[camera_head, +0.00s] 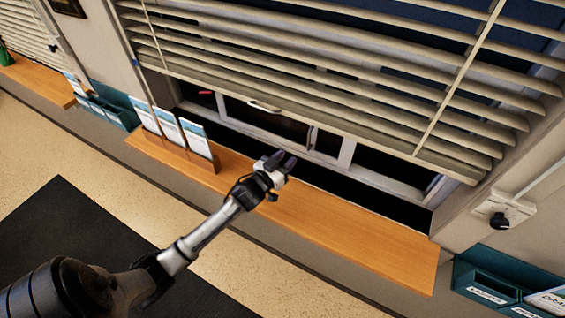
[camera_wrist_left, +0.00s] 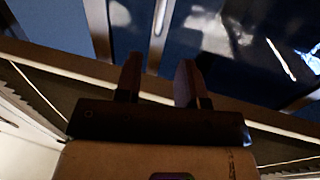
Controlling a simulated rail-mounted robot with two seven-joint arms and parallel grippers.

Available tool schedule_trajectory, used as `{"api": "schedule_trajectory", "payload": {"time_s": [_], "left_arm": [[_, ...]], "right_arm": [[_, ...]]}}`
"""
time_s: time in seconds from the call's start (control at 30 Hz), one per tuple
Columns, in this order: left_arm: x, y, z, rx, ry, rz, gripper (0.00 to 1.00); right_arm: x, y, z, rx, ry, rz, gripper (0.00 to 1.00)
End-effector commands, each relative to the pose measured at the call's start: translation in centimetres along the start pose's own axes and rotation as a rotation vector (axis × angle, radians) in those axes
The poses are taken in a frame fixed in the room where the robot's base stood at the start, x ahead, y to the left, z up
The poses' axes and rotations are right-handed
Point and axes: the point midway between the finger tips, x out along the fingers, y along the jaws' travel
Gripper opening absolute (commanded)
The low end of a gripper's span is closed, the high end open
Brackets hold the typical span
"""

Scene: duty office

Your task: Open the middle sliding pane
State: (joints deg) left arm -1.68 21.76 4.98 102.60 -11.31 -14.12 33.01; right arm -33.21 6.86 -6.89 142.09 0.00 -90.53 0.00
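The sliding window (camera_head: 270,131) shows below the lowered blinds, with white frame bars and dark glass. A pale handle-like piece (camera_head: 263,105) shows just under the slats, left of centre. Blinds hide the upper parts of the panes, so I cannot tell which is the middle one. My left gripper (camera_head: 280,161) is over the wooden sill, in front of the lower window frame, with its fingers towards the window. In the left wrist view its two fingers (camera_wrist_left: 160,82) are apart with nothing between them, below a frame upright (camera_wrist_left: 160,30). My right gripper is not in view.
The blinds (camera_head: 340,85) hang low over the window. A holder with leaflets (camera_head: 185,135) stands on the sill's left part. The wooden sill (camera_head: 350,235) is bare to the right. Teal trays (camera_head: 490,285) are at the lower right.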

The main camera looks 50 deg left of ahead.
Motion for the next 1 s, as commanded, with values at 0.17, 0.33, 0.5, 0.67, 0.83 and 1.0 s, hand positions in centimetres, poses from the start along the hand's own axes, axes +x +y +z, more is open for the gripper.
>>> {"api": "schedule_trajectory", "payload": {"time_s": [0.17,0.33,0.5,0.67,0.83,1.0], "left_arm": [[-1.17,-0.01,0.01,0.001,0.000,0.000,0.36],[-1.44,0.00,-0.01,0.001,0.000,0.000,0.36],[-1.42,0.00,-0.02,0.001,0.000,0.000,0.36],[-1.40,0.00,-0.02,0.001,0.000,0.000,0.36],[-1.39,0.00,-0.02,0.002,0.000,0.000,0.36],[-1.42,-0.53,0.81,0.088,-0.052,-0.030,0.36]], "right_arm": [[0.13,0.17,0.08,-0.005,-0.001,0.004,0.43],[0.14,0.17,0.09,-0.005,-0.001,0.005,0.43],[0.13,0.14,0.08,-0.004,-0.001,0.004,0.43],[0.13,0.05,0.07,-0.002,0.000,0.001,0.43],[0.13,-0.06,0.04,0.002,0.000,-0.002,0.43],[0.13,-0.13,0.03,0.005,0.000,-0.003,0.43]]}}
